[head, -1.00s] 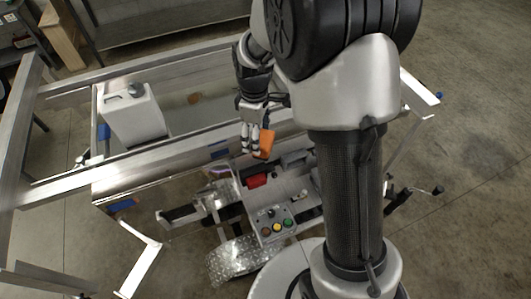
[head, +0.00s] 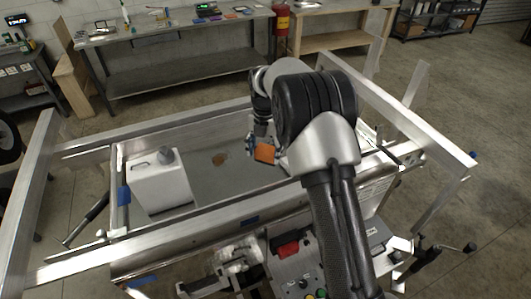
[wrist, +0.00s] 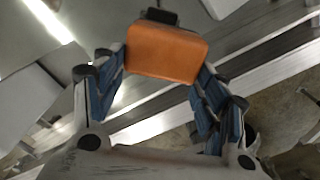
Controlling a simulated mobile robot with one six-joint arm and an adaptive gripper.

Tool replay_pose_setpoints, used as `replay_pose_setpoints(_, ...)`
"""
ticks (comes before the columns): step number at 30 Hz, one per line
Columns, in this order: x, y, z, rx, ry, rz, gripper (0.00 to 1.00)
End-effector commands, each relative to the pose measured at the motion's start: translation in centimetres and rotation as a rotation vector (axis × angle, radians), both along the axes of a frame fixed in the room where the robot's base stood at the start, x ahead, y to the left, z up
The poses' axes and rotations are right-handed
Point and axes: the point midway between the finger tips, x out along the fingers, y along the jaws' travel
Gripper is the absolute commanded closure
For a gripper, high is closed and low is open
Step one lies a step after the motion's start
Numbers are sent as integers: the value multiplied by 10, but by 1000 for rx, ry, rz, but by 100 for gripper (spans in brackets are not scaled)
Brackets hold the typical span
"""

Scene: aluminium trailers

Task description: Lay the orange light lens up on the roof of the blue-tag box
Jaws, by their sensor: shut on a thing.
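The orange light lens (head: 266,154) is a small orange block held in my gripper (head: 262,142), in the air over the trailer in the head view. In the wrist view the lens (wrist: 167,50) sits between the two blue-padded fingers of my gripper (wrist: 162,65), its broad orange face toward the camera. A dark piece shows at its far edge. I cannot tell for sure which part is the blue-tag box.
A white container with a grey cap (head: 160,181) stands in the trailer bed. Aluminium rails (head: 75,262) frame the trailer. A red part (head: 288,249) and buttons lie in front. Metal workbenches (head: 180,65) stand behind. The bed right of the container looks mostly clear.

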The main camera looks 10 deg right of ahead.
Motion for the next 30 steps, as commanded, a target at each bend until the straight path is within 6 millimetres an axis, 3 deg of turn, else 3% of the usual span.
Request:
replay_pose_setpoints(8,0,0,-21,1,1,-1,62)
replay_pose_setpoints(24,0,0,-85,0,0,-2,62)
replay_pose_setpoints(30,0,0,-96,-1,-1,-2,62)
